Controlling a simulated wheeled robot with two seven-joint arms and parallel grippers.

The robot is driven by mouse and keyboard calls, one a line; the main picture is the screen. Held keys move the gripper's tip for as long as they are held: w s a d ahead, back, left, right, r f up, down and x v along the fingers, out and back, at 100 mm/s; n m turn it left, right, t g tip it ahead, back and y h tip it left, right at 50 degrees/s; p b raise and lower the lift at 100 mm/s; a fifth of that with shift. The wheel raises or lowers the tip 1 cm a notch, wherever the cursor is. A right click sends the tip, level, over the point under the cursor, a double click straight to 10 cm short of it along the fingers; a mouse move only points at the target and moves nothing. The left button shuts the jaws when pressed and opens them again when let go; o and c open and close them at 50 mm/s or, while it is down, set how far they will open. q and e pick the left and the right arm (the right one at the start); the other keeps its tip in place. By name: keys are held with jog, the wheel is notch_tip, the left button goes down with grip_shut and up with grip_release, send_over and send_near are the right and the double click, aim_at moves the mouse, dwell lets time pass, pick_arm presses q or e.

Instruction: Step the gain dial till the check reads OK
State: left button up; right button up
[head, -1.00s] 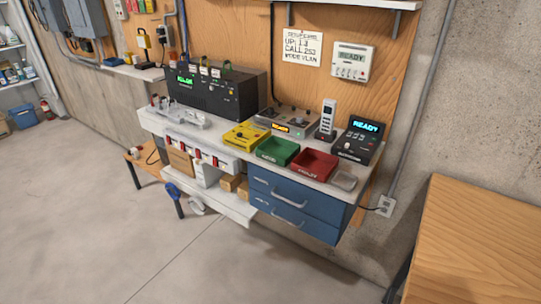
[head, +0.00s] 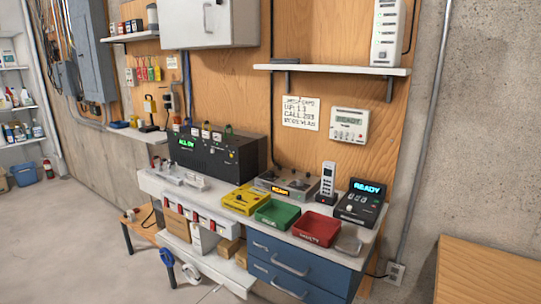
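Neither of my grippers is in view. I cannot tell which knob is the gain dial. Several devices stand on the workbench (head: 157,188). A black panel unit (head: 216,160) has small knobs and a green display that seems to read "ALL ON". A grey box (head: 287,184) with knobs has an orange display too small to read. A black desk unit (head: 359,203) at the right has a blue display reading "READY". No display clearly reads "OK".
A green tray (head: 277,213) and red tray (head: 315,229) sit at the bench front, with blue drawers (head: 282,263) below. A white wall unit (head: 349,126) hangs beside a handwritten note (head: 297,112). A wooden surface (head: 487,270) is at lower right. Floor (head: 72,235) at left is clear.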

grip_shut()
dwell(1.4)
